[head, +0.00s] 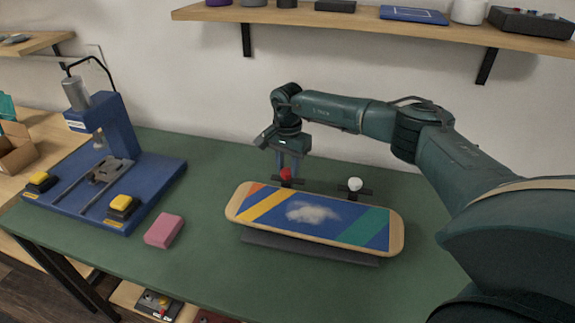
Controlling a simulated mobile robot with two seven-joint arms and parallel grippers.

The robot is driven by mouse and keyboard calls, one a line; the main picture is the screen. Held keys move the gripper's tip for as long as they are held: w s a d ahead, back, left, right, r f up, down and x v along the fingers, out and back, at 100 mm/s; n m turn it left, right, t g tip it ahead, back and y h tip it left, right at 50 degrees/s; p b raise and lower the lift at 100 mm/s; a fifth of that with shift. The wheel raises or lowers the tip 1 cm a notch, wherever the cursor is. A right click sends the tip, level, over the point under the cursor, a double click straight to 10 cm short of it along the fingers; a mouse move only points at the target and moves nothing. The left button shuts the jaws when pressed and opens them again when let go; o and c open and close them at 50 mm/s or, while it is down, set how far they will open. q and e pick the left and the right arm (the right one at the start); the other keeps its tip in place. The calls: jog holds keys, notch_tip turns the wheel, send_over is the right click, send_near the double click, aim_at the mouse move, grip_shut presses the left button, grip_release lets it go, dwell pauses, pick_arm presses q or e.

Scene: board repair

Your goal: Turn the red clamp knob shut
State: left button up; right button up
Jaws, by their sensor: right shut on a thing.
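The red clamp knob (287,174) sits on a dark bracket at the back edge of the skateboard deck (262,205), left of the white knob (355,184). My right gripper (287,166) points down from above with its fingers at the red knob, shut on it. The fingers partly hide the knob, and its turn angle cannot be told. The deck is striped blue, yellow, orange and green, with a pale cloudy patch in the middle, and rests on a dark support (310,248). My left gripper is not in view.
A blue press (115,130) with yellow buttons stands on the left of the green table (200,265). A pink block (164,230) lies between press and deck. A wall shelf (380,28) with several items hangs above. The table's front is clear.

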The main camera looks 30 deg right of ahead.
jog(key=shift+m, duration=0.3)
jog(key=m, duration=0.3)
jog(key=shift+m+p, duration=0.3)
jog(key=m+p, duration=0.1)
jog(key=m, duration=0.4)
jog(key=shift+s, duration=0.15)
jog(key=m+p, duration=0.1)
jog(key=m, duration=0.3)
jog(key=shift+r+m, duration=0.1)
jog(key=shift+m, duration=0.3)
jog(key=shift+s+m+p, duration=0.1)
jog(key=shift+m+p, duration=0.2)
jog(key=shift+m, duration=1.5)
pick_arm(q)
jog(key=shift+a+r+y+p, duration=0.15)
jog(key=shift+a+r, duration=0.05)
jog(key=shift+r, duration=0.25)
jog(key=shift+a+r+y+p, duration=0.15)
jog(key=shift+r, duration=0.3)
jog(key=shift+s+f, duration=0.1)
pick_arm(e)
jog(key=shift+m, duration=0.4)
jog(key=o, duration=1)
jog(key=shift+a, duration=0.1)
jog(key=shift+c, duration=0.2)
